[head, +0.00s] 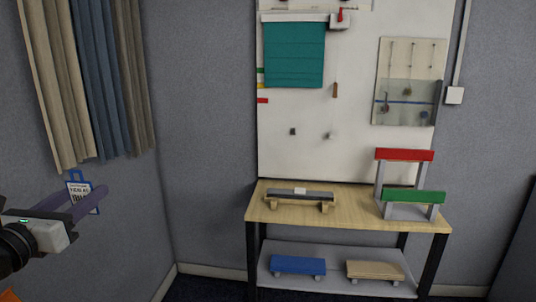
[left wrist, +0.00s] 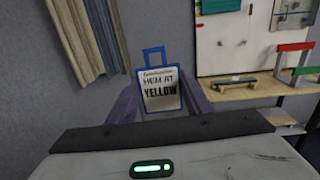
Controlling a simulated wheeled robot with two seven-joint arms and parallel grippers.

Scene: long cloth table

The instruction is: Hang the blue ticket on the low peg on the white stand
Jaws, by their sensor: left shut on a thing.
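The blue ticket (head: 78,190) is a white card with a blue frame and a blue loop on top. In the left wrist view the ticket (left wrist: 159,92) is upright, with dark print that includes the word YELLOW. My left gripper (head: 92,197) is shut on it at the far left of the head view, well left of the table and in front of the curtains. A tall white board (head: 300,155) rises behind the table, with small dark peg-like fittings (head: 292,131) low on it. I cannot tell which one is the low peg. My right gripper is not in view.
A wooden table (head: 350,222) stands before the board, bearing a low grey-topped rack (head: 298,196) and a stepped stand with a red bar (head: 404,155) and a green bar (head: 413,197). A teal cloth (head: 294,55) hangs on the board. Curtains (head: 103,80) hang at left.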

